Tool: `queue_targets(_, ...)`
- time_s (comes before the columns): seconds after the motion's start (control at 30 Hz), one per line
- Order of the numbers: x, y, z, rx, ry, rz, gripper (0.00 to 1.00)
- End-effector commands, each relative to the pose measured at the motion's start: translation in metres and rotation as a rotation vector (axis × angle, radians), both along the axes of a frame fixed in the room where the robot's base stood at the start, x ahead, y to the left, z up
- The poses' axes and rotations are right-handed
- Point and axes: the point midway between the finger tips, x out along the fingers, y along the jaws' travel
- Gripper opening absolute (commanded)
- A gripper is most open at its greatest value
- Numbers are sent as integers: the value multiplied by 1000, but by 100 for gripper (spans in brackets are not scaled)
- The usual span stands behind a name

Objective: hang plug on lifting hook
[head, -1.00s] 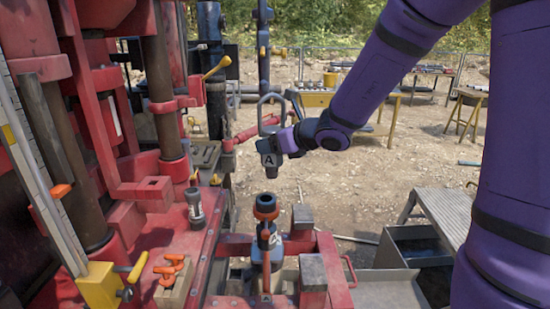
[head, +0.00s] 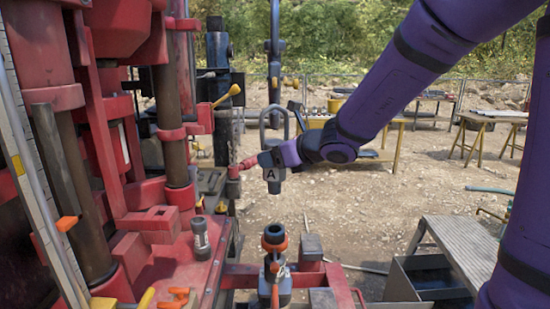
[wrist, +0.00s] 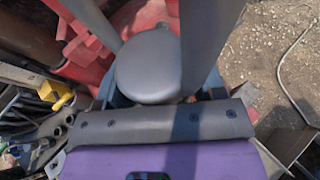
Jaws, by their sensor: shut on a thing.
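The plug (head: 273,177) is a grey body marked "A" with a tall, rounded bail (head: 273,122) on top. It hangs upright in my gripper (head: 270,160), which is shut on it from the right. In the wrist view the plug's rounded grey top (wrist: 150,68) and two bail legs fill the upper middle. A dark, slim vertical piece (head: 275,42) with yellow-orange parts at its lower end, which looks like the lifting hook, is above the bail in the head view. Its lower end and depth are unclear; I see no clear contact with the bail.
Below the plug stands a dark pipe end (head: 274,238) with an orange collar in a red frame. A metal bench (head: 462,245) is lower right. Open dirt lies behind.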

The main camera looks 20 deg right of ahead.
Motion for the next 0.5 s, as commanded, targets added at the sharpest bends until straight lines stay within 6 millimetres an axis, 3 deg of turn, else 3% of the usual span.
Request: queue_targets(0.5,22,-7,-1,0,-4,1,0)
